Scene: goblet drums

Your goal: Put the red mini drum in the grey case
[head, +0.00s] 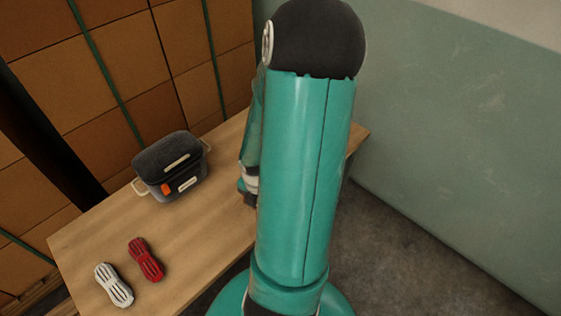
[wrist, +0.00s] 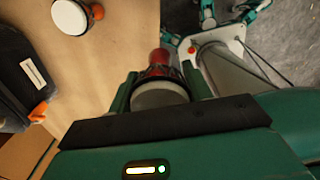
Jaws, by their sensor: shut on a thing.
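The red mini drum (wrist: 157,60) is in my gripper (wrist: 160,78) in the wrist view. Its pale round head with a dark rim faces the camera, and its red body points away. The fingers are shut on its sides, over or near the tabletop; I cannot tell its height. In the head view the drum and the gripper cannot be made out, mostly behind my arm. The grey case (head: 178,188) stands on the table left of my arm, with a dark top, side handles and an orange latch. Part of it shows in the wrist view (wrist: 12,80). I cannot tell whether it is open.
An orange drum with a white head (wrist: 71,15) stands on the table near the case. A red slotted peanut-shaped thing (head: 145,260) and a white one (head: 114,285) lie at the near left of the wooden table (head: 195,235). A green wall (head: 450,130) rises at the right.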

